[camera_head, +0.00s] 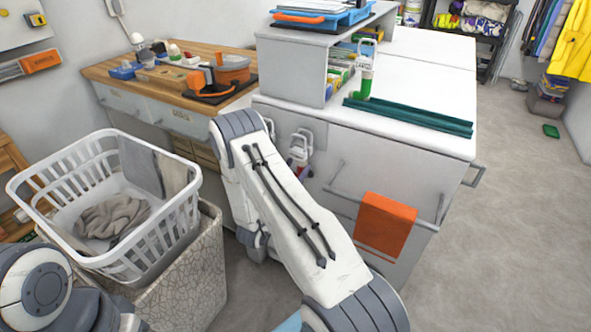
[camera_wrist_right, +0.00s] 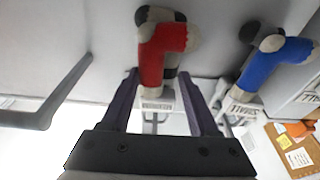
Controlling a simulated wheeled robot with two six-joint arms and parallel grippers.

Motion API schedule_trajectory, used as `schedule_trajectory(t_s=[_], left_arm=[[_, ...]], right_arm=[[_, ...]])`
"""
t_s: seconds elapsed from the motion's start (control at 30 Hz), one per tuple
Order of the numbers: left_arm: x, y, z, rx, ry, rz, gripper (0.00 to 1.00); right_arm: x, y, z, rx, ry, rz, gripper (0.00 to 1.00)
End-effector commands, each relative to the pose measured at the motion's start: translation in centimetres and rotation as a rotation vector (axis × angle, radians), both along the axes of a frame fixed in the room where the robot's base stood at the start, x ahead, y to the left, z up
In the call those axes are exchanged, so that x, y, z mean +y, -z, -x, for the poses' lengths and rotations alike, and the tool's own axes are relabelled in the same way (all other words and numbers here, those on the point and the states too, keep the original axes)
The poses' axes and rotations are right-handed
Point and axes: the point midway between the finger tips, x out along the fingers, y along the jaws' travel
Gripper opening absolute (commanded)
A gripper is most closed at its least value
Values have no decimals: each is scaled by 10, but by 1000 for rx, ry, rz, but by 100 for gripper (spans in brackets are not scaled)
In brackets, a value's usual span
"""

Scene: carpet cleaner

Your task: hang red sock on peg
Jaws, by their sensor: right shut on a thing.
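The red sock (camera_wrist_right: 163,60), with grey and black parts, shows at the upper middle of the right wrist view. My right gripper (camera_wrist_right: 158,78) has its two dark fingers on either side of it and is shut on it. In the head view my right arm reaches over the floor towards the cabinet front, and its gripper is hidden or not clear. A pale labelled piece (camera_wrist_right: 157,100) shows just below the sock between the fingers; I cannot tell whether it is a peg. My left gripper is out of sight.
A blue sock (camera_wrist_right: 272,62) is beside the red one. A white laundry basket (camera_head: 178,222) with grey cloth stands left of my right arm. An orange towel (camera_head: 385,224) hangs on the cabinet rail. The carpet at right (camera_head: 520,200) is mostly clear.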

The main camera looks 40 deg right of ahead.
Motion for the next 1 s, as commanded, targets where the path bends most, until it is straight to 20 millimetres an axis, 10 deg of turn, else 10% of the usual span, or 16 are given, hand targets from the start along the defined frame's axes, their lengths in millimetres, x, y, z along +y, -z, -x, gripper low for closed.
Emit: schedule_trajectory(t_s=[0.57, 0.6, 1.0], left_arm=[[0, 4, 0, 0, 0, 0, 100], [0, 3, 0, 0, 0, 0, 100], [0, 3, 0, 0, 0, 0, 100]], right_arm=[[0, 4, 0, 0, 0, 0, 0], [0, 4, 0, 0, 0, 0, 66], [0, 4, 0, 0, 0, 0, 66]])
